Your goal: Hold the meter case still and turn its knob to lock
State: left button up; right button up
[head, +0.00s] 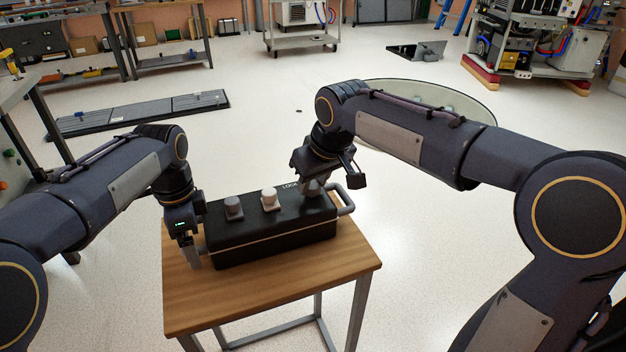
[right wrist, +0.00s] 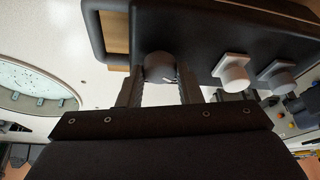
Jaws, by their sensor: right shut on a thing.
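The black meter case (head: 275,238) lies on a small wooden-topped table, with part of a "LOCK" marking on its top. A grey knob (head: 233,208) and a white knob (head: 268,199) stand on it, free of any gripper. My right gripper (head: 313,188) is shut on a third, dark round knob (right wrist: 158,66) near the case's right end; its fingers sit on both sides of it in the right wrist view. My left gripper (head: 194,257) points down at the case's left end. Whether its fingers hold anything there is hidden.
A grey handle (head: 346,201) sticks out of the case's right end. The wooden table (head: 290,292) has bare top in front of the case. A round glass-like disc (head: 470,105) is behind my right arm, and a dark floor panel (head: 145,113) lies at back left.

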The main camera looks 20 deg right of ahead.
pick_arm(q)
jog(key=shift+f, duration=0.1)
pick_arm(e)
jog(key=n+y, duration=0.1)
jog(key=n, duration=0.2)
jog(key=n+g+y, duration=0.1)
jog(key=n, duration=0.2)
jog(key=shift+d, duration=0.1)
jog(key=shift+n, duration=0.3)
jog(key=o, duration=1)
jog(key=v, duration=1.2)
jog(key=shift+w+d, duration=0.1)
jog(key=shift+d, duration=0.05)
